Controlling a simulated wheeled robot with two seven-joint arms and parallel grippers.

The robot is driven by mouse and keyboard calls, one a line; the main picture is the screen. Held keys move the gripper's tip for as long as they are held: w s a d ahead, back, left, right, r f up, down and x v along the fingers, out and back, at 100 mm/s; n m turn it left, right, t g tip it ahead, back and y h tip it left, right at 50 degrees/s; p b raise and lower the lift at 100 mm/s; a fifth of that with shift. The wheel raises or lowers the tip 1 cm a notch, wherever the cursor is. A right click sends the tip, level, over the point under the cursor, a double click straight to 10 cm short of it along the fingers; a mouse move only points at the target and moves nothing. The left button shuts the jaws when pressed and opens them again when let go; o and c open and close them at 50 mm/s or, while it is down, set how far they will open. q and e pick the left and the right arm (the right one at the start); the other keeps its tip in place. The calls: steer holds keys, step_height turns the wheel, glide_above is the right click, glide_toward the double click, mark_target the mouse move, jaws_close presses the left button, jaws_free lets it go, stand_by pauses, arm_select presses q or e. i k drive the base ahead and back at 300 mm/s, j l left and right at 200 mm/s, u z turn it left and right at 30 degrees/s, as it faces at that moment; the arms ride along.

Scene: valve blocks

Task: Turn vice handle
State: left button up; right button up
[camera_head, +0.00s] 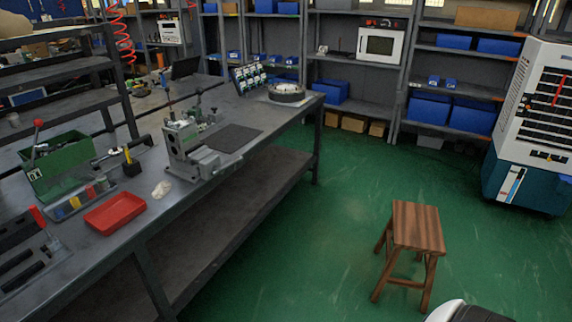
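A grey metal vice-like block (183,145) stands on the long workbench (185,205), near its front edge, left of the picture's middle. Its low grey base (210,166) reaches right toward the bench edge. Several thin upright parts stand on and behind it. A dark bar lies just to its left; I cannot tell whether it is the vice handle. The handle is too small to make out surely. Neither of my grippers shows in the head view.
A red tray (115,213), a green box (62,167) and small coloured bins (80,200) lie left of the vice. A dark mat (233,138) lies behind it. A wooden stool (417,228) stands on the open green floor. A white-and-teal cooler (530,130) stands far right.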

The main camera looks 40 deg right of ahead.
mark_target(216, 169)
steer(key=z, duration=0.95)
steer(key=i+l+u, duration=0.1)
steer(key=i+l, duration=0.4)
